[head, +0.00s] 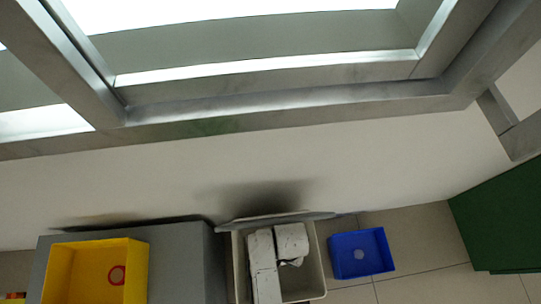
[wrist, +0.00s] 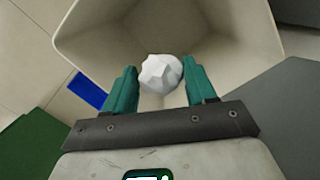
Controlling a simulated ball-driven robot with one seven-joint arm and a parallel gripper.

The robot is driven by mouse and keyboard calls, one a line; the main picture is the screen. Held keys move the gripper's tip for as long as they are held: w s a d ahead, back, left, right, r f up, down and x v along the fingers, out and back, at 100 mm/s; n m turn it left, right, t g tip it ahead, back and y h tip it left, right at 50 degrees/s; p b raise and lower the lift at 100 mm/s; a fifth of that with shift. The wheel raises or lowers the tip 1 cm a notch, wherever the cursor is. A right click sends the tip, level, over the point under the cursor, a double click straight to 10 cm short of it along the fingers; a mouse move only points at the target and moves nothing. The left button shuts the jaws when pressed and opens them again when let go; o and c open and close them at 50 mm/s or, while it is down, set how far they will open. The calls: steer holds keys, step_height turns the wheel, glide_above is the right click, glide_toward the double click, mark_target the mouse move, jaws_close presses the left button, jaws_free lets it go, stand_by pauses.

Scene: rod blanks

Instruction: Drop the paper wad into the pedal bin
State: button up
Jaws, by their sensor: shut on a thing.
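The white, faceted paper wad (wrist: 160,73) sits between the two green fingers of my gripper (wrist: 161,80) in the wrist view. My gripper is shut on it. The wad shows against the inside of the open pedal bin (wrist: 80,30), within its rim. In the head view the pedal bin (head: 314,262) stands against the wall with its lid (head: 275,219) raised. My white arm reaches over the bin's opening there and hides part of its inside. I cannot clearly tell the wad from my arm in the head view.
A green block (head: 500,225) stands at far right.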

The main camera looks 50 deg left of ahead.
steer(key=shift+f, duration=0.5)
steer(key=o, duration=1.1)
steer(key=r, duration=0.2)
steer(key=r+p, duration=0.1)
steer(key=r, duration=0.4)
steer(key=shift+w+a+r, duration=0.2)
steer(key=shift+w+r, duration=0.05)
steer(key=shift+w, duration=0.15)
